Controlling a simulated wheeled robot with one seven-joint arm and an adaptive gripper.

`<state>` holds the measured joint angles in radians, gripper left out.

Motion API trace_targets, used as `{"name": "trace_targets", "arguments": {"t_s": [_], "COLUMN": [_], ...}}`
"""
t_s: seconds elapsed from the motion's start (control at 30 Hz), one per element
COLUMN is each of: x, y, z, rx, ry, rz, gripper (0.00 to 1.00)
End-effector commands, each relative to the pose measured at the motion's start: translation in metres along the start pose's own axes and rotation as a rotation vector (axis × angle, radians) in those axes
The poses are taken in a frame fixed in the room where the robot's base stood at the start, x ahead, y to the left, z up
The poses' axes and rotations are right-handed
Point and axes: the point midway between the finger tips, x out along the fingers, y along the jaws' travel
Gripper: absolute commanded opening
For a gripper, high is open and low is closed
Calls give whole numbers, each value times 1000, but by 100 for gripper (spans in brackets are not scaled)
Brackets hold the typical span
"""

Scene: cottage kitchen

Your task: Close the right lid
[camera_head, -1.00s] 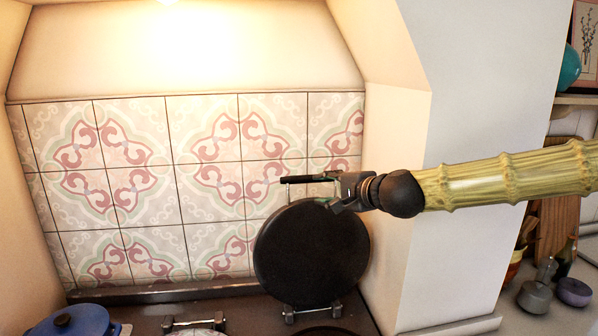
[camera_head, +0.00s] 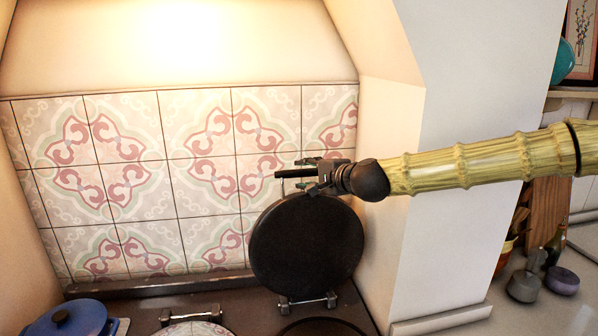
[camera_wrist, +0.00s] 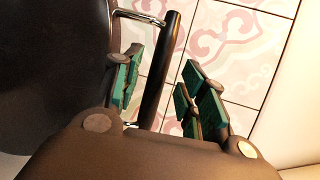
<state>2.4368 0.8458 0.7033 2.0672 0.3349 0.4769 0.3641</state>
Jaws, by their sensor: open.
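The right lid (camera_head: 306,246) is a round dark disc standing raised, nearly upright, above its hinge (camera_head: 307,302) at the back of the stove. Its dark bar handle (camera_head: 288,175) sits on metal brackets at the lid's top edge. My gripper (camera_head: 312,172) is at the handle, reaching in from the right. In the wrist view, the handle bar (camera_wrist: 167,70) runs between the green-padded fingers of my gripper (camera_wrist: 160,88). The fingers are apart, with a clear gap on the right side of the bar. The dark lid (camera_wrist: 50,65) fills the left.
A blue pot (camera_head: 65,318) stands at the lower left. The tiled wall (camera_head: 150,185) is close behind the lid, and a white wall corner (camera_head: 385,200) is just right of it.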

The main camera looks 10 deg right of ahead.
Motion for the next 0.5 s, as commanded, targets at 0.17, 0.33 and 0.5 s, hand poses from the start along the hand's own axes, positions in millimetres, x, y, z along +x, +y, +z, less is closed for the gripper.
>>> {"name": "trace_targets", "arguments": {"t_s": [0.17,0.33,0.5], "x": [17,31,41], "y": [-1,-1,0], "z": [1,0,1], "rx": [0,1,-1], "ry": [-1,0,-1], "rz": [2,1,1], "gripper": [42,42,42]}}
